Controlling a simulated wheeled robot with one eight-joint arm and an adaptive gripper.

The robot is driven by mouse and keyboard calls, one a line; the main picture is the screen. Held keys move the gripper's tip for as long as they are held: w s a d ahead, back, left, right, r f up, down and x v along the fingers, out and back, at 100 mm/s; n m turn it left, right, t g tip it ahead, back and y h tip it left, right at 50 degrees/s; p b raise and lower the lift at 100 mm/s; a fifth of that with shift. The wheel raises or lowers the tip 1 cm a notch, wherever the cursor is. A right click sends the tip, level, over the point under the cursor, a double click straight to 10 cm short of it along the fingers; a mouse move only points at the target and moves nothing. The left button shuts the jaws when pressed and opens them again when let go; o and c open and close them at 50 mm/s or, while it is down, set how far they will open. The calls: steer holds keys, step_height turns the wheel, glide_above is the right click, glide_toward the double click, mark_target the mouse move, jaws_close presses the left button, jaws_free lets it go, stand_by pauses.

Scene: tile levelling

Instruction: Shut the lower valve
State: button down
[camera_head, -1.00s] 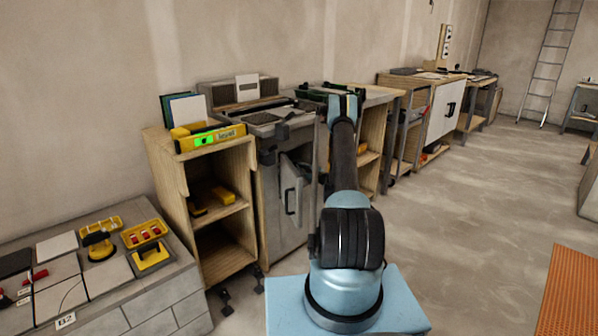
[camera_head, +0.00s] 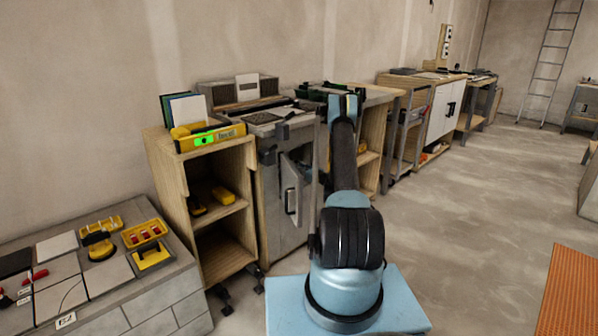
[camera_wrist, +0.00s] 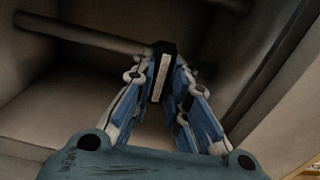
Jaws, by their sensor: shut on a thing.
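In the wrist view my gripper (camera_wrist: 160,88) is shut on a dark, narrow piece with a pale stripe, which looks like the valve handle (camera_wrist: 162,72). A grey pipe (camera_wrist: 85,34) runs from the upper left to this piece. The picture does not show whether it is the lower valve or how far it is turned. In the head view my gripper is hidden behind my own arm, by the grey cabinet (camera_head: 268,205). The cabinet's grey door (camera_head: 295,185) with its handle stands partly open.
Pale panel walls (camera_wrist: 75,100) enclose my gripper closely. A wooden shelf unit (camera_head: 170,190) with a yellow level (camera_head: 208,138) stands left of the cabinet. A tiled block with tools (camera_head: 160,305) is at the lower left. The floor (camera_head: 470,200) to the right is open.

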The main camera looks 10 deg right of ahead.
stand_by(0.3)
steer(key=c, duration=1.6)
jaws_free()
steer(key=shift+o, duration=0.2)
steer(key=v, duration=0.7)
steer(key=shift+s, duration=0.15)
steer(key=shift+d+f, duration=0.1)
steer(key=shift+d, duration=0.05)
